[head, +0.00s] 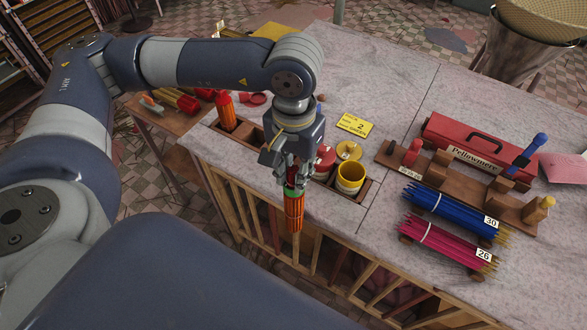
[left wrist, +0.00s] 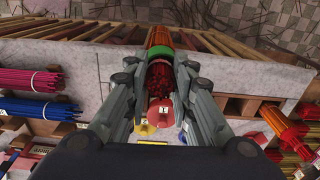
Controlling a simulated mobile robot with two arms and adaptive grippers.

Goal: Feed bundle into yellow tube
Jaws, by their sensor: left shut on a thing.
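My left gripper (head: 291,172) is shut on an orange-red stick bundle (head: 294,211) with a green band near its upper end. The bundle hangs roughly upright at the table's front edge. In the left wrist view the bundle (left wrist: 160,82) and its green band lie between the fingers. The yellow tube (head: 350,185) stands open end up in a wooden rack slot, to the right of the gripper and apart from the bundle. A red tube or cap (head: 325,160) is just right of the gripper, partly hidden by it. My right gripper is not in view.
Another orange bundle (head: 226,112) stands in the rack's left part. A yellow card (head: 355,125) and a yellow disc (head: 348,150) lie behind the yellow tube. Blue sticks (head: 450,210), pink sticks (head: 447,243) and a red toolbox (head: 478,150) fill the right.

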